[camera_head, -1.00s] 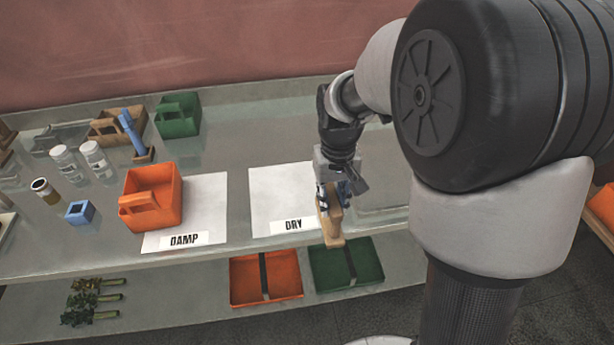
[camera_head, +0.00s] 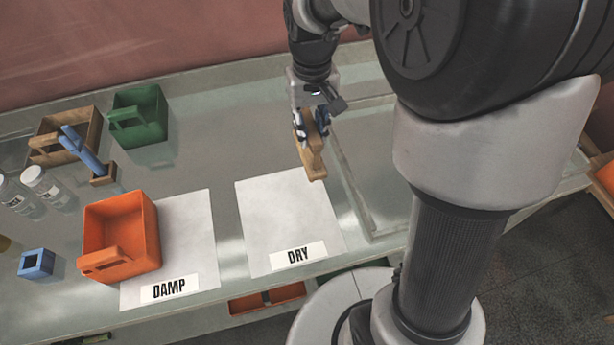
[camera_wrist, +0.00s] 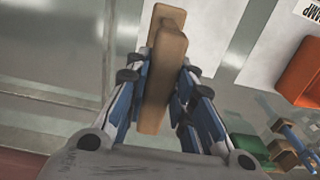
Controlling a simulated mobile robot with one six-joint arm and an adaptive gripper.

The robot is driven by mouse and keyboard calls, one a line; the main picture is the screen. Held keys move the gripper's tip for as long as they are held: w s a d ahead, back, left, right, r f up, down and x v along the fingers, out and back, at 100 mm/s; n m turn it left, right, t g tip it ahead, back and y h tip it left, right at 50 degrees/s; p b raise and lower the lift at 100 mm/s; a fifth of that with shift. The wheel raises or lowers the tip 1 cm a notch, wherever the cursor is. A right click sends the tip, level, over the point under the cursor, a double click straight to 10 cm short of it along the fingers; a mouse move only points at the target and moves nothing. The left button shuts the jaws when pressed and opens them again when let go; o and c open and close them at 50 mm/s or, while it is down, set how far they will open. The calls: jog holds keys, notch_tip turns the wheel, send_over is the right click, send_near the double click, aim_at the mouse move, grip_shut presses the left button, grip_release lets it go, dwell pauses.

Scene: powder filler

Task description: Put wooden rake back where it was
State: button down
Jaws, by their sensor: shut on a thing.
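The wooden rake (camera_head: 314,158) is light brown, with a flat bar and a crosspiece at one end. My gripper (camera_head: 312,122) is shut on it by the bar, and the rake hangs tilted below the fingers. In the head view it is over the back right corner of the white DRY sheet (camera_head: 285,220); I cannot tell how high above the table it is. In the wrist view the rake (camera_wrist: 168,65) runs between the blue-padded fingers (camera_wrist: 160,95), its crosspiece end pointing away.
An orange bin (camera_head: 125,235) stands on the DAMP sheet (camera_head: 190,240). A green bin (camera_head: 138,117), a wooden caddy (camera_head: 60,140), a blue-handled tool (camera_head: 85,155), white-lidded jars (camera_head: 40,185) and a blue cube holder (camera_head: 36,263) are at left.

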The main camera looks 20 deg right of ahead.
notch_tip(320, 180, down, 18)
jog(key=b, duration=0.3)
jog(key=shift+r+b, duration=0.2)
jog(key=shift+b, duration=0.2)
jog(key=shift+f, duration=0.15)
jog(key=c, duration=1.4)
grip_release()
